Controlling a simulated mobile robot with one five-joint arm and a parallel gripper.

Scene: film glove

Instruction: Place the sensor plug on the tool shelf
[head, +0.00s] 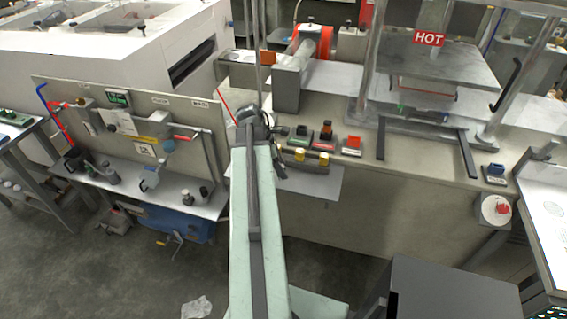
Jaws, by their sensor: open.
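My gripper (279,170) is small and dark at the end of my arm, over the left end of the workbench. It is open, with nothing visible between its fingers. Just right of it, several small connector-like blocks stand on the bench: a green-topped one (301,131), an orange-and-black one (326,131) and a red-and-white one (352,145). A block with yellow caps (306,158) sits in front of them. I cannot tell which is the sensor plug. A grey shelf (175,207) under the upright panel at left holds small parts; it may be the tool shelf.
A press with a red HOT sign (430,38) stands at the back right. A dark cabinet (450,292) is at the front right. The floor (120,270) at front left is mostly clear, with a crumpled sheet.

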